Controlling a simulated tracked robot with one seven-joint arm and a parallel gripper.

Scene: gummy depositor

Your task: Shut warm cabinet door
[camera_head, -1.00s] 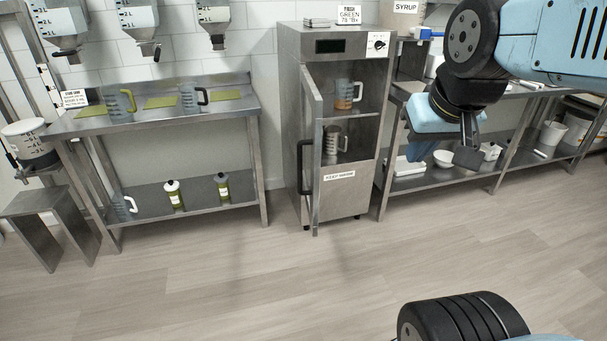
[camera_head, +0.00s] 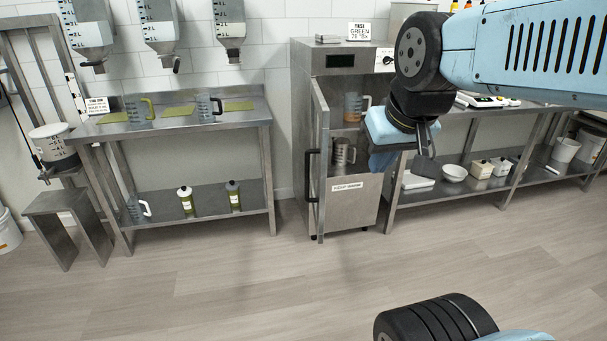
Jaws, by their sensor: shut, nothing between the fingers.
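The warm cabinet (camera_head: 345,60) is a steel upright unit against the back wall. Its door (camera_head: 320,165) stands wide open, hinged at the left and swung out toward me, seen nearly edge-on. A black handle (camera_head: 309,175) is on the door's left-facing side. Inside, one jug (camera_head: 353,107) stands on the upper shelf and another jug (camera_head: 343,152) stands lower. My gripper (camera_head: 426,165) hangs at the right, in front of the cabinet's right edge in the picture. It is shut and empty, apart from the door and handle.
A steel table (camera_head: 180,122) with jugs and green mats stands left of the cabinet, bottles on its lower shelf. A long bench (camera_head: 500,120) stands at the right. Hoppers (camera_head: 157,25) hang above the left table. The floor (camera_head: 240,285) in front is clear.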

